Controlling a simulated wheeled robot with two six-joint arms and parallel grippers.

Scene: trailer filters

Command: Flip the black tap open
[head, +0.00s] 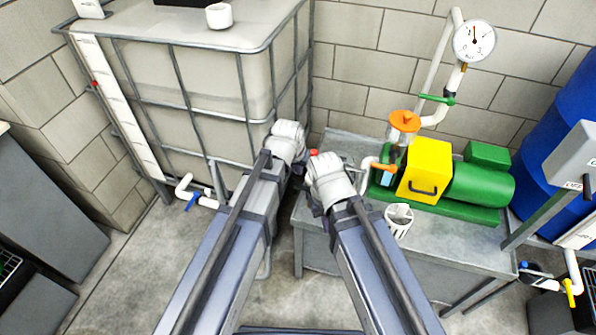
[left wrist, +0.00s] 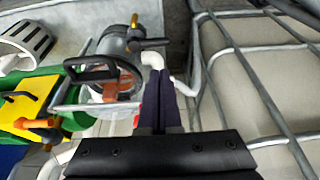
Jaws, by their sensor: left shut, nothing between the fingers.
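My left gripper (left wrist: 161,80) is shut and empty; its dark fingers lie side by side in the left wrist view. Left of its tips in that view is a dark grey fitting (left wrist: 118,48) with orange parts and a black looped handle (left wrist: 88,68). I cannot tell for sure whether this handle is the black tap. A white bent pipe (left wrist: 154,58) passes close to the fingertips. In the head view my left wrist stands at the tank's right corner, its fingers hidden. My right wrist (head: 328,180) is beside it; its fingers cannot be made out.
A caged white tank (head: 205,75) stands left, with a blue-handled tap (head: 193,202) low on it. On the grey bench are a yellow box (head: 425,168), a green motor (head: 480,187), an orange-topped filter (head: 404,121) and a slotted white basket (head: 399,219). Blue drums (head: 560,130) stand right.

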